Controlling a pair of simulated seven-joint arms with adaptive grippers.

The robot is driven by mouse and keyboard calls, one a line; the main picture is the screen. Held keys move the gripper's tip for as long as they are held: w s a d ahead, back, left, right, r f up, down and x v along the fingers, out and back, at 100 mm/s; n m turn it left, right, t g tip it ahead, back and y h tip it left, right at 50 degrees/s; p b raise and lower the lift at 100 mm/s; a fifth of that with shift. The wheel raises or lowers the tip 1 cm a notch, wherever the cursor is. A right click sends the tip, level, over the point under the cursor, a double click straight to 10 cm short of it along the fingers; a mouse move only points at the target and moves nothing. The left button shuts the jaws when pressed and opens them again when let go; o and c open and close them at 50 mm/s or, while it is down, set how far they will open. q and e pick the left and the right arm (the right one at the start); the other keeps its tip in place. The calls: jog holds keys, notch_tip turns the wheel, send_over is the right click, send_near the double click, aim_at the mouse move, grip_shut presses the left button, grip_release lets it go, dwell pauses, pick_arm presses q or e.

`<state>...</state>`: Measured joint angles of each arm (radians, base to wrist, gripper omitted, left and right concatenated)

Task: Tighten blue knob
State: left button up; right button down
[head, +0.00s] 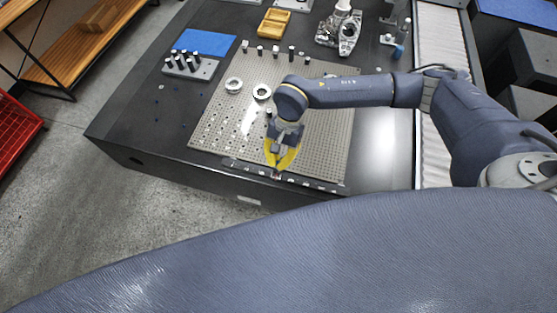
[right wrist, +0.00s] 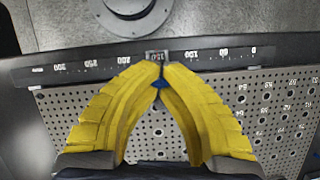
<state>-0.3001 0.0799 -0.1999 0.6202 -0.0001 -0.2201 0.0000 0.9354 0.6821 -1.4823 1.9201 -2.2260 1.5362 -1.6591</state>
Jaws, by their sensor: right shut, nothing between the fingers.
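A small blue part, likely the blue knob (right wrist: 158,84), shows in the right wrist view just behind my right fingertips, at the front edge of the perforated plate. The yellow fingers hide part of it, and I cannot tell whether they touch it. A small dark slider block (right wrist: 157,57) sits on the scale strip (right wrist: 210,54) beyond the fingertips. My right gripper (right wrist: 161,68) is shut and empty, its tips together over the strip's inner edge. In the head view the right gripper (head: 278,170) points down at the plate's front edge. My left gripper is out of view.
The perforated plate (head: 225,120) holds two light rings (head: 233,84) (head: 262,92) and several short posts at its back.

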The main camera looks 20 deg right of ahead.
jog(key=shift+s+a, duration=0.2)
jog(key=shift+s, duration=0.1)
jog(key=c, duration=1.8)
grip_release()
jog(key=o, duration=0.6)
jog(key=shift+w+d, duration=0.1)
jog(key=shift+w, duration=0.1)
jog(key=shift+r, duration=0.1)
jog(key=v, duration=1.2)
